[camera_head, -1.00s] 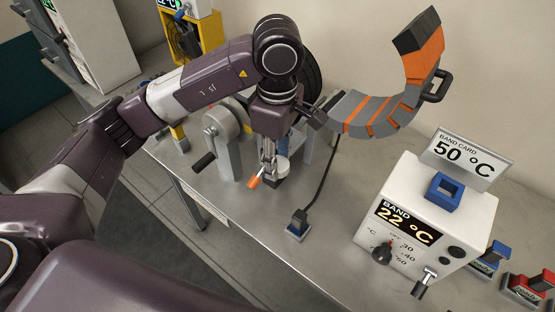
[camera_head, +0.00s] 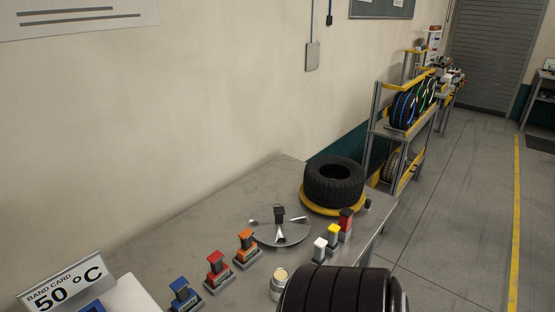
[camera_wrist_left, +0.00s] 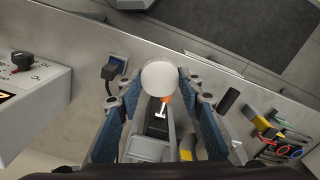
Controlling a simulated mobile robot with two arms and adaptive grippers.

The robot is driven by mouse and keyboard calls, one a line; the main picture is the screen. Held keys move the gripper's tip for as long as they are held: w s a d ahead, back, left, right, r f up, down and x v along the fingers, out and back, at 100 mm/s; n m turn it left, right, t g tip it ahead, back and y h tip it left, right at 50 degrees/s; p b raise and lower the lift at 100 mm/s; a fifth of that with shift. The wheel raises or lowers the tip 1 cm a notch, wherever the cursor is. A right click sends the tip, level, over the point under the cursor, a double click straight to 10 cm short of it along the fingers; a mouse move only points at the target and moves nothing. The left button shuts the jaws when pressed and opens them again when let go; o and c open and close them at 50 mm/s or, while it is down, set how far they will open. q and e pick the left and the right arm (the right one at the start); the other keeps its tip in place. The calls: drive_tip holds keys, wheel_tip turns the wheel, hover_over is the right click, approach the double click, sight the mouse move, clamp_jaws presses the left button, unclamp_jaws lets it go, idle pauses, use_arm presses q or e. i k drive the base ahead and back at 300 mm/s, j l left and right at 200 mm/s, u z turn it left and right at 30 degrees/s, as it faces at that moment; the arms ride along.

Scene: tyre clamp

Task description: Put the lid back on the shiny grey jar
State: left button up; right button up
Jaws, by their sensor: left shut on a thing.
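In the left wrist view my left gripper (camera_wrist_left: 159,86) is shut on a pale round disc (camera_wrist_left: 159,74), which looks like a lid seen face on. Its blue-padded fingers stand on either side of it. In the head view a small shiny grey jar (camera_head: 279,286) stands near the front of the bench, with a pale round top; I cannot tell whether that is its contents or a cover. My left gripper is outside the head view. My right gripper is in neither view.
A large dark ribbed form hides the bench beside the jar. Nearby on the bench (camera_head: 185,245) stand colored blocks, a round metal plate (camera_head: 279,233) and a tyre (camera_head: 334,182) on a yellow ring. Below my left gripper are an orange-tipped tool and clamp parts.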

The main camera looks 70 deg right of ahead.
sight(279, 280)
drive_tip(key=k+z, duration=0.1)
drive_tip(key=z, duration=0.35)
drive_tip(key=l+z, duration=0.1)
drive_tip(key=z, duration=0.4)
drive_tip(key=k+l+z, duration=0.15)
drive_tip(key=z, duration=0.3)
drive_tip(key=l+z, duration=0.1)
drive_tip(key=z, duration=0.35)
